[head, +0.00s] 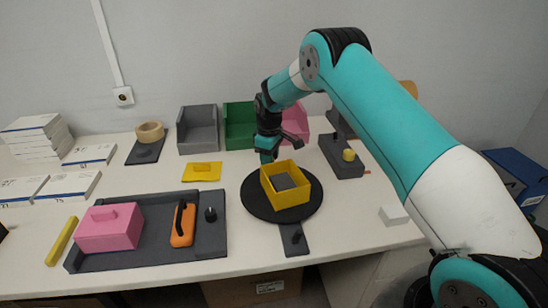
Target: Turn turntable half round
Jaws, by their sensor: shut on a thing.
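The turntable (254,207) is a round black disc near the front of the table, right of centre. A yellow open box (290,198) with a grey thing (284,181) inside stands on it. My gripper (266,157) reaches down at the disc's back edge, just behind the box's back left corner. It is shut on a part of the turntable there, but the exact grip is small and partly hidden. A dark plate with a small black knob (297,236) lies at the disc's front edge.
A grey tray (150,250) to the left holds a pink block (108,228) and an orange tool (183,224). Grey (197,130) and green (239,125) bins stand behind.

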